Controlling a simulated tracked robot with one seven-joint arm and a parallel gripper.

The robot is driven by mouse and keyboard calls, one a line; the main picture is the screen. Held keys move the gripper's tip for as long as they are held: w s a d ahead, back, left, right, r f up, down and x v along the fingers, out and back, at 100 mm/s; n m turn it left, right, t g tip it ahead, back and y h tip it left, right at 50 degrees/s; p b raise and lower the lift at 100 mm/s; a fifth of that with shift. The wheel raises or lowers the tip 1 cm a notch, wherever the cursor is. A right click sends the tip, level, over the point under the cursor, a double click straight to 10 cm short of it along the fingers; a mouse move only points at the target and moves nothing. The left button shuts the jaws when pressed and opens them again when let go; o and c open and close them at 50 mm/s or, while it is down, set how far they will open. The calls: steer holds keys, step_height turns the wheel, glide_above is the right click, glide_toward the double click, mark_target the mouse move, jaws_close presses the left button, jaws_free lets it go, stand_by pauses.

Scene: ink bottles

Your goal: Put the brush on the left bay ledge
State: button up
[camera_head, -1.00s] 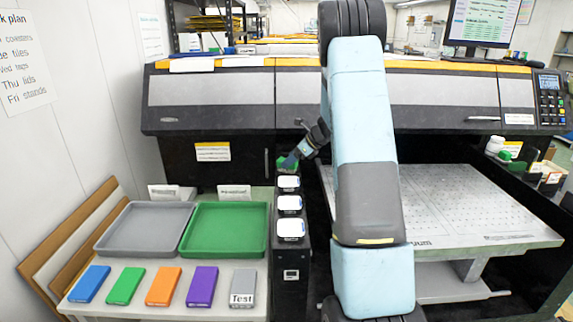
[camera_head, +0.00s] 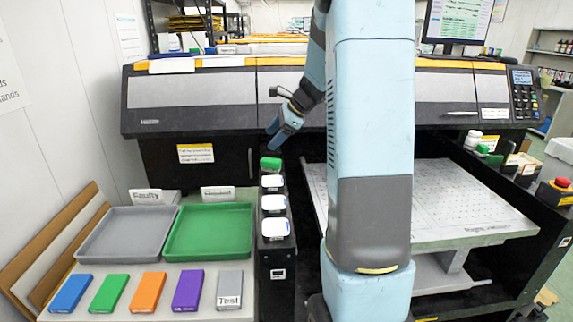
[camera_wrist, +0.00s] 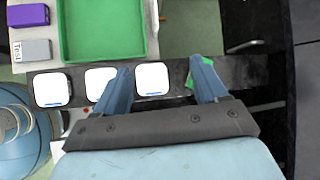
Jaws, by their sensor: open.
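A small green block-like thing (camera_head: 271,163), possibly the brush, rests at the far end of the narrow black ledge (camera_head: 277,262) on the left bay, behind the white-capped bottles (camera_head: 273,203). I cannot make out bristles. My gripper (camera_head: 274,138) is above the green thing, apart from it, pointing down. In the wrist view my gripper (camera_wrist: 160,68) has its fingers spread, with nothing held between them. A bit of green (camera_wrist: 190,80) shows beside the right finger, mostly hidden by it.
A grey tray (camera_head: 80,255) and a green tray (camera_head: 168,252) stand left of the ledge, with several coloured boxes (camera_head: 147,292) in front. The printer (camera_head: 205,92) spans the back. Its flat bed (camera_head: 460,195) is right of my arm. Small items (camera_head: 490,150) stand on the right ledge.

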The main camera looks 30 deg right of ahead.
steer(key=s+a+r+n+h, duration=0.1)
steer(key=s+a+r+n, duration=0.25)
steer(key=s, duration=0.25)
steer(key=s+a+r+n+g+h, duration=0.1)
steer(key=s+a+r+n, duration=0.1)
steer(key=s+a+n, duration=0.25)
steer(key=s+a+r+n, duration=0.2)
steer(key=s+a+n, duration=0.1)
steer(key=s, duration=0.3)
steer(key=s+a+n+t+h, duration=0.1)
steer(key=s+n+h, duration=0.3)
steer(key=s+n, duration=0.6)
steer(key=shift+s+a+t, duration=0.3)
steer(key=shift+s+a, duration=0.2)
steer(key=shift+s, duration=2.8)
steer(key=shift+r, duration=0.1)
steer(key=shift+c, duration=0.3)
